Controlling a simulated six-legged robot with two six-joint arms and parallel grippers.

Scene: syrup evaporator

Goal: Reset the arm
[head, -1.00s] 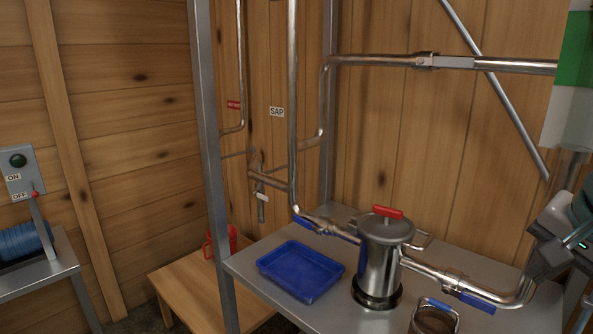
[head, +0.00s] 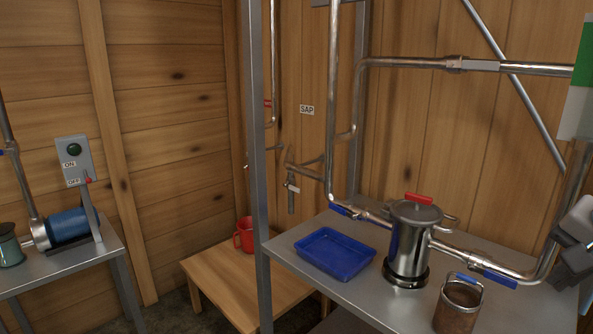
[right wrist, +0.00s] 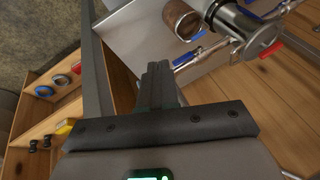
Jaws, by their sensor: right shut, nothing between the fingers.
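My right gripper (head: 573,245) is at the right edge of the head view, partly cut off, over the right end of the metal table. In the right wrist view its dark fingers (right wrist: 158,75) are together with nothing between them. It is apart from the steel filter pot (head: 409,245) with the red lid handle and from the brown filter basket (head: 458,304). Both also show in the right wrist view, the pot (right wrist: 245,30) and the basket (right wrist: 183,20). My left gripper is not in view.
A blue tray (head: 335,253) lies on the metal table (head: 300,232). Steel pipes with blue-handled valves join the pot. A red jug (head: 244,234) stands on a low wooden table (head: 214,281). At left are a blue motor (head: 72,226) and an ON/OFF switch box (head: 75,160).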

